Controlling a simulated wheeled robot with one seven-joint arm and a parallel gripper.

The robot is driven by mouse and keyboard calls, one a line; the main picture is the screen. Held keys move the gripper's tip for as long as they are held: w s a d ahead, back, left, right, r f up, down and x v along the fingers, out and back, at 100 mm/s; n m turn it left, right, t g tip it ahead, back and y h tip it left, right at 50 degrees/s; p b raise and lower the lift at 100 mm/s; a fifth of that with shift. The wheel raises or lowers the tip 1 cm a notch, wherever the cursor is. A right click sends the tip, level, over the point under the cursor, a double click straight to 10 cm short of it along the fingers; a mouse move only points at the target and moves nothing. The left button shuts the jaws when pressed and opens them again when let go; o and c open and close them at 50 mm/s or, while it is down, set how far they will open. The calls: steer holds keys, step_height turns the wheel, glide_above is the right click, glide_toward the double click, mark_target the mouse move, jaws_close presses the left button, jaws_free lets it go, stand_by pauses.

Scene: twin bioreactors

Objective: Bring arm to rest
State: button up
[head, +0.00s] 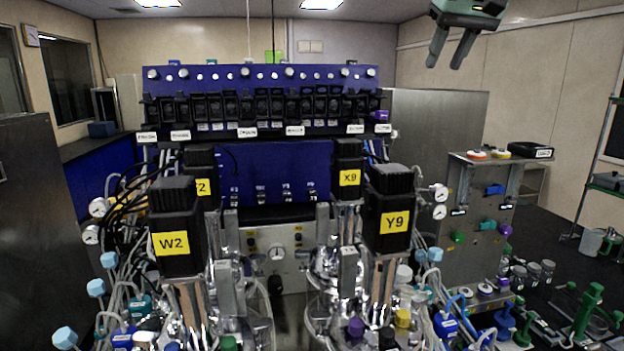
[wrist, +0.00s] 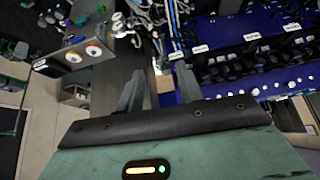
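My gripper (head: 450,58) hangs at the top right of the head view, fingers pointing down and clear of everything. Its two dark fingers stand apart with nothing between them. The wrist view also shows the gripper (wrist: 160,72) with its fingers spread and empty. The rest of my arm is outside the head view.
Twin bioreactors with black motors marked W2 (head: 171,243) and Y9 (head: 394,222) stand in front. A blue pump rack (head: 262,75) rises behind them. A steel cabinet (head: 480,205) stands at right with tubing and coloured fittings nearby. Air around the gripper is free.

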steer(key=s+d+f+m+g, duration=0.1)
steer(key=s+d+f, duration=0.2)
steer(key=f, duration=0.7)
steer(key=s+d+f+g, duration=0.1)
steer(key=s+d+f, duration=0.1)
steer(key=f, duration=0.9)
steer(key=s+d+f+g+h, duration=0.1)
steer(key=s+d+f+g, duration=0.15)
steer(key=s+f, duration=1.75)
steer(key=s+a+f+n+g+b, duration=0.1)
steer(key=s+a+f+n+b, duration=0.2)
steer(key=s+a+f+b, duration=0.3)
steer(key=s+a+f+n+g+b, duration=0.1)
steer(key=s+a+f+n+b, duration=0.3)
steer(key=s+a+f+b, duration=0.3)
steer(key=a+f+b, duration=0.2)
steer(key=a+b, duration=0.2)
steer(key=b, duration=0.1)
steer(key=shift+s+a, duration=0.15)
steer(key=shift+a, duration=0.25)
